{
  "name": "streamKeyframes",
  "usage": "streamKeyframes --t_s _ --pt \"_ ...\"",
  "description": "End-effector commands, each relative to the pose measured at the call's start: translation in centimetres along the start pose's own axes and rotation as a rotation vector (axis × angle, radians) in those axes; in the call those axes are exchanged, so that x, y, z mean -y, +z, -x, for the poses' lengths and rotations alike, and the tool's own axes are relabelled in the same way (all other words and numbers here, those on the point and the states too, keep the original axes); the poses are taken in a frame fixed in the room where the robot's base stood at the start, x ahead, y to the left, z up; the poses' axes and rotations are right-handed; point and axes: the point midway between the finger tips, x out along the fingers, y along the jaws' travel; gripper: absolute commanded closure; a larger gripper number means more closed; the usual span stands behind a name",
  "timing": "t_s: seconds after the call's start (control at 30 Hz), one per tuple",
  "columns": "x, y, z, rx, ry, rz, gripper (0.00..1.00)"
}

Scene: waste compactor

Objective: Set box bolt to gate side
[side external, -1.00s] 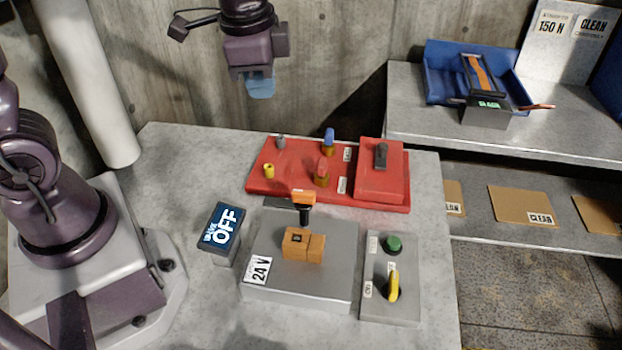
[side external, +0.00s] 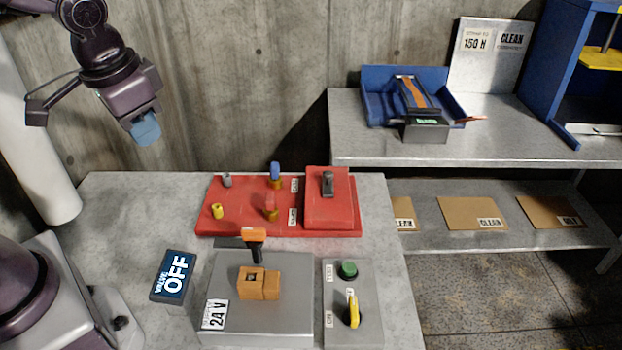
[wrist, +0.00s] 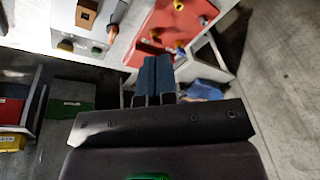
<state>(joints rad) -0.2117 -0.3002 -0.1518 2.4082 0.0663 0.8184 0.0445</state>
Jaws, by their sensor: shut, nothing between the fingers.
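My gripper (side external: 146,130) hangs at the upper left in the side view, high above the table and well apart from the fixtures. Its blue fingers are shut and empty; they also show closed together in the wrist view (wrist: 154,80). A red raised box (side external: 340,210) sits at the right end of a red base plate (side external: 245,222). A dark upright knob (side external: 327,184) stands on this box and may be the box bolt; I cannot tell for sure. The small labels on the plate are too blurred to read, so the gate side is unclear.
Red, blue, yellow and grey posts stand on the red plate. In front are an orange block (side external: 258,283) on a grey box, an orange-topped handle (side external: 254,237), a panel with a green button (side external: 348,269) and yellow lever (side external: 353,312), and an OFF display (side external: 174,277).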

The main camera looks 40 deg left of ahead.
Motion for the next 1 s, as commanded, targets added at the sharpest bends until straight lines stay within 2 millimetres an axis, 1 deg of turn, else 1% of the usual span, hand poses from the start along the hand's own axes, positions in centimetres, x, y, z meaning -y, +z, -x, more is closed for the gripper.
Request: streamKeyframes --t_s 0.03,0.17,0.23,0.3,0.4,0.47,0.5,0.57,0.6,0.63,0.7,0.87,1.0 --pt "0.2 -1.0 -1.8 0.034 -0.004 -0.046 1.0" --pt "0.3 -3.8 -6.0 0.052 0.012 -0.21 1.0" --pt "-0.1 -5.3 -8.4 0.04 0.037 -0.312 1.0" --pt "-0.7 -6.9 -10.9 0.009 0.071 -0.421 1.0" --pt "-1.9 -9.2 -13.9 -0.069 0.122 -0.574 1.0" --pt "-2.8 -10.7 -15.3 -0.132 0.147 -0.663 1.0" --pt "-3.5 -11.7 -16.0 -0.183 0.157 -0.722 1.0" --pt "-4.5 -13.4 -16.6 -0.27 0.163 -0.815 1.0" --pt "-5.2 -14.6 -16.6 -0.336 0.154 -0.884 1.0" --pt "-5.6 -15.5 -16.3 -0.381 0.139 -0.928 1.0" --pt "-5.7 -16.9 -15.5 -0.456 0.095 -1.004 1.0" --pt "-5.9 -17.5 -15.6 -0.496 0.069 -1.071 1.0" --pt "-6.4 -18.0 -17.0 -0.493 0.071 -1.072 1.0"
